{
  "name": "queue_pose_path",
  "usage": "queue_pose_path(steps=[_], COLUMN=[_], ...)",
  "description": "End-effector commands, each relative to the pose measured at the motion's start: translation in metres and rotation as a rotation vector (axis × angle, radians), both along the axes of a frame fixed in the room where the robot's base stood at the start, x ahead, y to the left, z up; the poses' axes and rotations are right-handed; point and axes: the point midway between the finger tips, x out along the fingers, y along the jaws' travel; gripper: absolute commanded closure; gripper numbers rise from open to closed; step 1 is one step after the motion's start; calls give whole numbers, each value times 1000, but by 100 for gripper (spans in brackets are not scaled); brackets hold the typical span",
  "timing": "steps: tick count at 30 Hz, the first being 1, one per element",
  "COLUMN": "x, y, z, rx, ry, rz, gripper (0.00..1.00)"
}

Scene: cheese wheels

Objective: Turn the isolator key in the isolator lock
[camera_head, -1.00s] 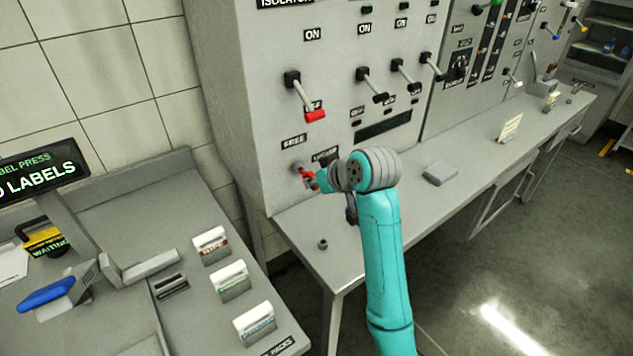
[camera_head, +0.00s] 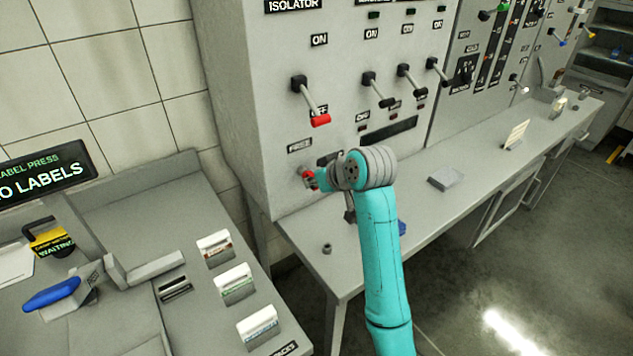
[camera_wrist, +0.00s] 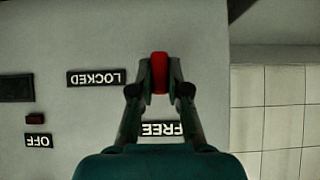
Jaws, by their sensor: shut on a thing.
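The red isolator key (camera_head: 309,180) is at the lower left of the grey isolator panel, below the FREE label (camera_head: 299,146). My gripper (camera_head: 315,180) is at the key, side-on to the panel. In the wrist view, my gripper (camera_wrist: 159,92) has its two fingers closed on the red key (camera_wrist: 159,70), which stands upright in the picture between the tips. The FREE label (camera_wrist: 163,129) shows upside down behind the fingers, and the LOCKED label (camera_wrist: 96,77) is to the left. The isolator lock is mostly hidden by the key and gripper.
A red-ended isolator lever (camera_head: 319,120) hangs down above the key, by the OFF label. A grey bench (camera_head: 385,245) runs under the panels, with a small flat block (camera_head: 446,179) on it. A label press desk (camera_head: 120,230) stands at left.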

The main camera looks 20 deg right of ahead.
Motion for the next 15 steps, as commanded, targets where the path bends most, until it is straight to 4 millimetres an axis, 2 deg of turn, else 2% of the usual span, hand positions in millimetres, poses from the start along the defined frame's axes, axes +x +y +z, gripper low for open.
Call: queue_pose_path(steps=[2, 3, 5, 6, 15], x=[2, 1, 1, 1, 0], y=[1, 0, 0, 0, 0], z=[0, 0, 0, 0, 1], rx=[0, 0, 0, 0, 0], ry=[0, 0, 0, 0, 0], rz=[0, 0, 0, 0, 0], gripper=[100, 75, 60, 55, 55])
